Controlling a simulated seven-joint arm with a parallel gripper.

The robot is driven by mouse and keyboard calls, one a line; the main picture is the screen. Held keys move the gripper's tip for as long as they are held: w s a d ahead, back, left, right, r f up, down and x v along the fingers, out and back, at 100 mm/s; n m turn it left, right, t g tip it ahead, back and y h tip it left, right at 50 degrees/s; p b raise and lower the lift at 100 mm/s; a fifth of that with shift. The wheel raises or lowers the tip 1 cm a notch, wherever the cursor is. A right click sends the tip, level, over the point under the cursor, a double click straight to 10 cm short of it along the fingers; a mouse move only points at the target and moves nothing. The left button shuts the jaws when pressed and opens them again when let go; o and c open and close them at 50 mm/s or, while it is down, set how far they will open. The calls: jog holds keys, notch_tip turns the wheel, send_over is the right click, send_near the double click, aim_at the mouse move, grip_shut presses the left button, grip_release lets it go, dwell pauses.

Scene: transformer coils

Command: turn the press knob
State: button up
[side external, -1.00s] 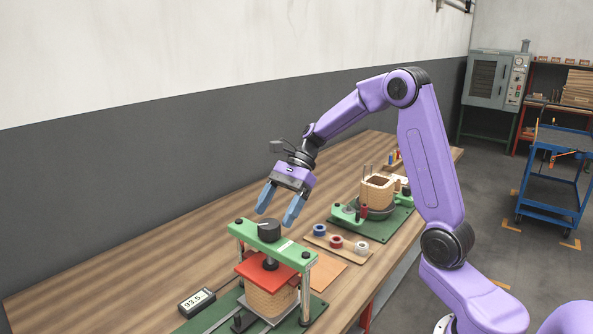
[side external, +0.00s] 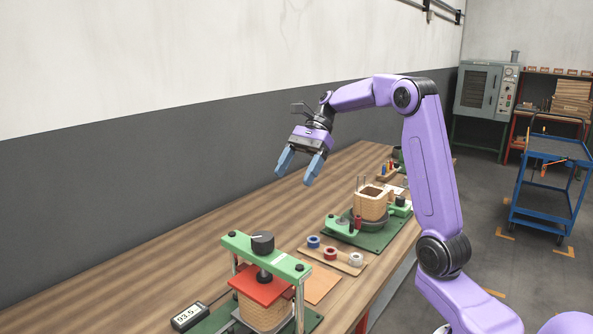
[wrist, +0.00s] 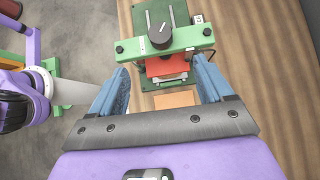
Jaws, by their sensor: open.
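The black press knob (side external: 262,242) sits on top of the green crossbar (side external: 288,262) of the press. Below the crossbar, a red plate (side external: 258,287) lies on a wound coil (side external: 262,313). My gripper (side external: 299,169) is open and empty, above and beyond the knob, clear of it. In the wrist view the knob (wrist: 160,37) shows with a white pointer mark, ahead of and between my open fingers (wrist: 164,85), with nothing between the fingertips.
A display reading 93.5 (side external: 188,315) stands left of the press. A board with tape rolls (side external: 331,255) and a second green fixture with a coil (side external: 370,205) stand to the right. The table's left side is bare wood.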

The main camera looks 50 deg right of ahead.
jog(key=n+g+y, duration=0.1)
jog(key=y, duration=0.8)
send_near(255, 243)
jog(key=a, duration=0.8)
jog(key=shift+s+a, duration=0.15)
jog(key=shift+a, duration=0.25)
jog(key=shift+c, duration=0.3)
jog(key=c, duration=0.9)
